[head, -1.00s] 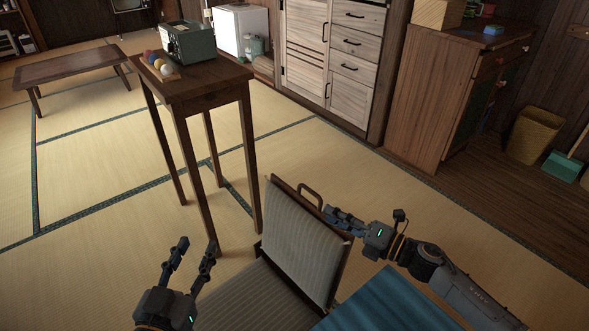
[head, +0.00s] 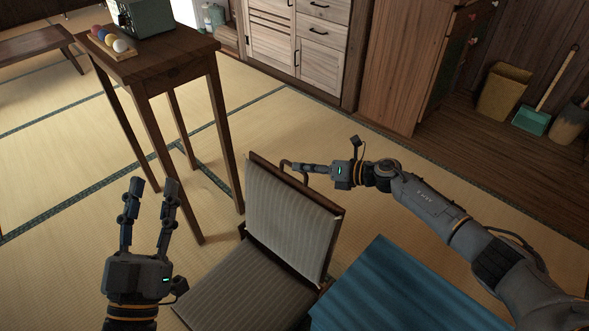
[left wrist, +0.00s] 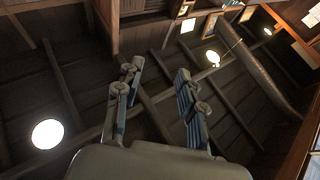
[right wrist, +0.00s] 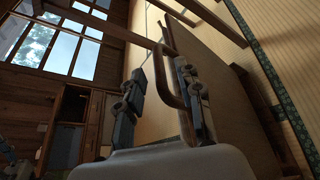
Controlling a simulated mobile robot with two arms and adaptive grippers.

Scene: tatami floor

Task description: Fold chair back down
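The chair has a grey striped padded back (head: 292,218) in a dark wood frame, standing raised above its striped seat (head: 245,290). A curved handle (head: 286,167) sticks out behind the back near its top; it also shows in the right wrist view (right wrist: 168,75). My right gripper (head: 306,168) is behind the back at this handle. In the right wrist view its fingers are apart, with the handle between them, nearer the right finger; a firm grip is not visible. My left gripper (head: 151,186) is open and empty, left of the chair, fingers pointing up.
A tall wooden table (head: 165,66) with a green box (head: 146,14) and a tray of balls (head: 112,42) stands just behind and left of the chair. A blue surface (head: 395,295) is at the chair's right. Open tatami lies beyond the right gripper.

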